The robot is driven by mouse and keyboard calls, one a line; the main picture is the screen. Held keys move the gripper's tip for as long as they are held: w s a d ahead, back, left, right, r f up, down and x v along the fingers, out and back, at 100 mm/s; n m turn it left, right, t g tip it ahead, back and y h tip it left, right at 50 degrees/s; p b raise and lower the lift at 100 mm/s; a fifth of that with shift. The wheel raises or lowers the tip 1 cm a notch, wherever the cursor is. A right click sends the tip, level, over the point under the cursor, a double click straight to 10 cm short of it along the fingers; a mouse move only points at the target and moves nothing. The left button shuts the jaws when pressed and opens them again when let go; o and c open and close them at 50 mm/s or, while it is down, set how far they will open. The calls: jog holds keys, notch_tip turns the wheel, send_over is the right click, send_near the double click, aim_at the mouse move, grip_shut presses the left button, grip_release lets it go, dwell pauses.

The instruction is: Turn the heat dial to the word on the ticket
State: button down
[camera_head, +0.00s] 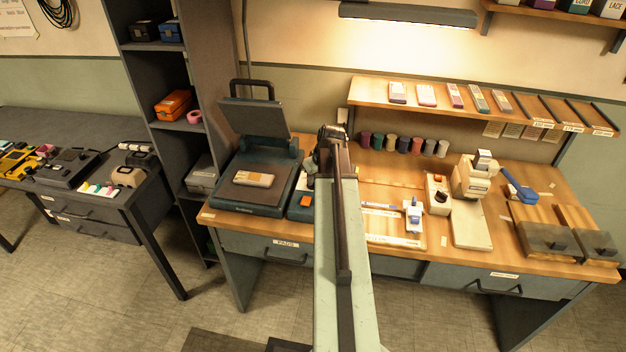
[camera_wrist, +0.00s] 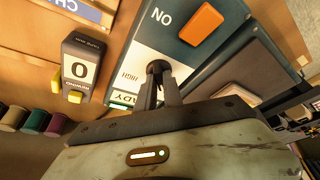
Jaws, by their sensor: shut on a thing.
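The heat dial (camera_wrist: 157,67) is a dark round knob on the control panel in the wrist view. My gripper (camera_wrist: 158,82) is shut on it and hides most of it, so I cannot tell where it points. The word HIGH shows upside down on the white scale (camera_wrist: 130,70) beside the knob; other scale words are hidden. In the head view the control box (camera_head: 299,207) is beside the heat press (camera_head: 250,210), and my arm covers the dial and my gripper. I cannot make out a readable ticket in either view.
An orange switch (camera_wrist: 201,22) marked ON and a green READY light (camera_wrist: 123,98) are close to the dial. The press lid (camera_head: 254,117) is raised, with a pale block (camera_head: 254,179) on the plate.

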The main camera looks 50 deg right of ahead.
jog(key=m, duration=0.2)
jog(key=m+h, duration=0.1)
jog(key=m, duration=0.1)
jog(key=shift+a+g+h, duration=0.1)
jog(key=shift+g+h, duration=0.2)
jog(key=m+g+h, duration=0.1)
jog(key=m, duration=0.3)
jog(key=shift+w+m, duration=0.15)
jog(key=shift+m, duration=0.15)
jog(key=m+g, duration=0.1)
jog(key=m, duration=0.1)
jog(key=m+g, duration=0.1)
jog(key=m, duration=0.2)
jog(key=shift+w+h, duration=0.15)
jog(key=shift+h, duration=0.25)
jog(key=shift+m+g, duration=0.9)
jog(key=shift+m, duration=1)
jog(key=c, duration=1.5)
grip_release()
